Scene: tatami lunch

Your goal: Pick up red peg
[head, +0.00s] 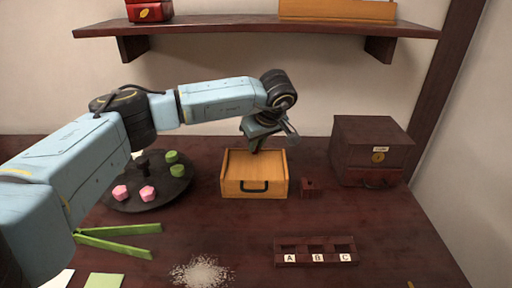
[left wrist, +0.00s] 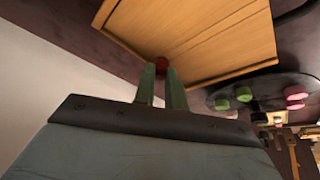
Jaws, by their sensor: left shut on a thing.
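The red peg (left wrist: 161,63) shows in the left wrist view as a small dark red shape between my left fingertips. My left gripper (left wrist: 160,72) is shut on it, with its green fingers close together. In the head view my left gripper (head: 256,148) points down just behind the top rear edge of the light wooden box (head: 243,167). The peg is hidden there behind the box. My right gripper is in neither view.
A dark red rack (head: 315,260) with slots marked A, B and C lies at the front. A small dark block (head: 310,188) stands beside the wooden box. A dark cabinet (head: 370,140) stands right; a round black tray (head: 120,199) holds pink and green pieces. A shelf (head: 250,27) spans above.

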